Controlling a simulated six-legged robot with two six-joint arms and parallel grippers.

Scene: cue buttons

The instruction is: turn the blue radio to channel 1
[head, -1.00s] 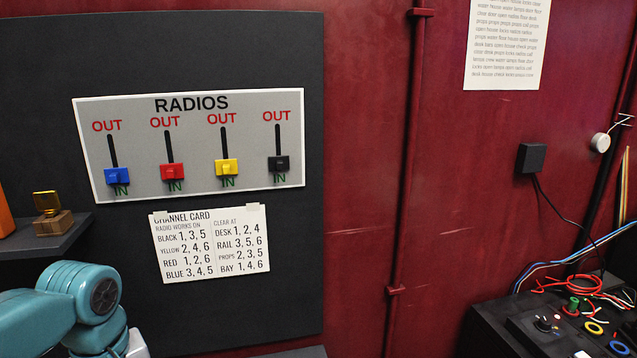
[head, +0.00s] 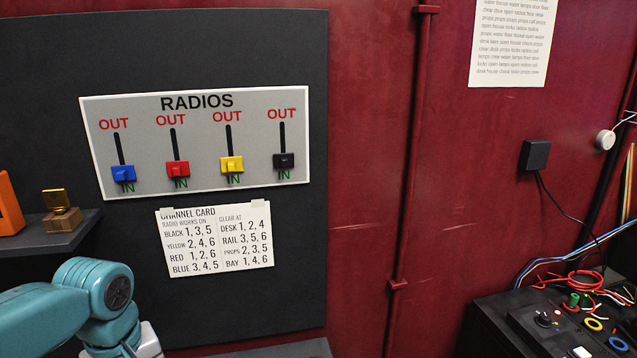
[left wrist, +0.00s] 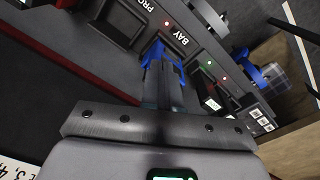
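The RADIOS panel (head: 92,140) has coloured sliders in slots marked OUT above and IN below. The blue slider (head: 123,174) is down at IN, as are the red (head: 178,169), yellow (head: 232,165) and black (head: 284,161) ones. The channel card (head: 215,240) below reads BLUE 3, 4, 5, with no 1 for blue. My left gripper (left wrist: 163,68) is in the left wrist view, at a dark console (left wrist: 85,55) beside the BAY label. Blue shows at its fingertips; I cannot tell whether it holds something. No blue radio is clearly identifiable. My right gripper is out of view.
A dark shelf (head: 45,240) at left holds a small wooden block with a gold top (head: 60,209) and an orange object (head: 9,203). A wired console (head: 560,325) stands at lower right. Another blue item (left wrist: 264,73) and small red and green lights show in the left wrist view.

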